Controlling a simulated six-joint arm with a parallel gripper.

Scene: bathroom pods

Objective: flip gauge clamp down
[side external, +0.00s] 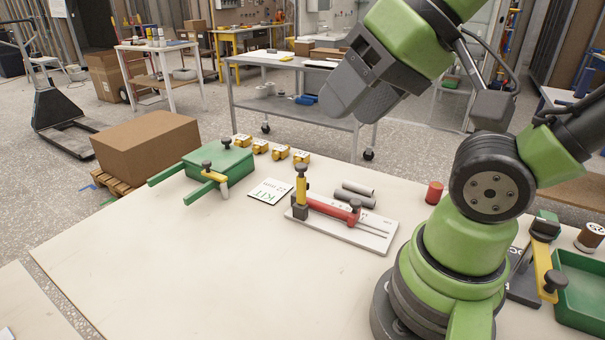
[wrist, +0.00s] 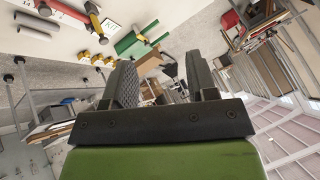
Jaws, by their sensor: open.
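A red clamp with a raised yellow handle (side external: 302,184) and black knobs stands on a white plate (side external: 372,232) near the table's middle. The red part (wrist: 94,18) shows at the top of the wrist view. A second yellow lever (side external: 213,176) with black knobs sits on a green fixture (side external: 220,163) to the left. A third yellow lever (side external: 543,268) hangs beside a dark block at the right. I cannot tell which is the gauge clamp. My gripper (side external: 338,98) is open and empty, high above the table's far side; its spread fingers (wrist: 162,80) show in the wrist view.
Several small yellow blocks (side external: 280,152), a KIT card (side external: 270,191), grey cylinders (side external: 356,193) and a red cylinder (side external: 434,192) lie around the clamp. A green tray (side external: 582,262) is at right. The table's front left is clear.

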